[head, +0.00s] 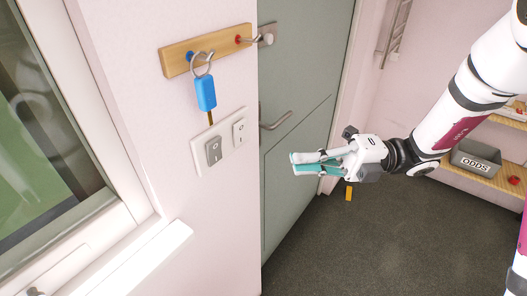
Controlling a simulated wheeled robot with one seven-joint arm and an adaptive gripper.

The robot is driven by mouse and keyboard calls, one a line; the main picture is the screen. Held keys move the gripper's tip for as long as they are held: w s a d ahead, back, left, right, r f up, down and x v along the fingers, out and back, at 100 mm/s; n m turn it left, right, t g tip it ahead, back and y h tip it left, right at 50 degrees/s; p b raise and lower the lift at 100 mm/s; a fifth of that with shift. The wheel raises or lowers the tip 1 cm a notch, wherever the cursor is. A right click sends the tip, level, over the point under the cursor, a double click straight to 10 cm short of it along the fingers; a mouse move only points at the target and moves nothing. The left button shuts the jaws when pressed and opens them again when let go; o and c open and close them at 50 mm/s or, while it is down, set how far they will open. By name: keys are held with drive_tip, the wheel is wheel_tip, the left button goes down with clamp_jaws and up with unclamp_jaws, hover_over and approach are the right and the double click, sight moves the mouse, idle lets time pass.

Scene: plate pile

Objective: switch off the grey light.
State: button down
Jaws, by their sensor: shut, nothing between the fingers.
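The grey light switch (214,151) is the left rocker on a white wall plate (226,161). A white rocker switch (239,132) sits to its right on the same plate. I cannot tell which way either rocker is tipped. My gripper (293,163) is shut and empty, its fingers pointing left toward the wall plate. In the picture it is to the right of the switches, in front of the door, and apart from them.
A wooden key rack (177,58) above the switches holds a key with a blue tag (205,93). A window (50,120) with a white sill is at left. A grey-green door (310,70) stands behind my gripper. A grey ODDS bin (474,162) sits on a shelf at right.

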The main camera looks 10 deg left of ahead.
sight(215, 152)
drive_tip(key=w+a+p+x, duration=0.1)
drive_tip(key=w+p+x, duration=0.1)
drive_tip(key=x, duration=1)
drive_tip(key=shift+w+a+r, duration=0.2)
drive_tip(key=shift+w, duration=0.05)
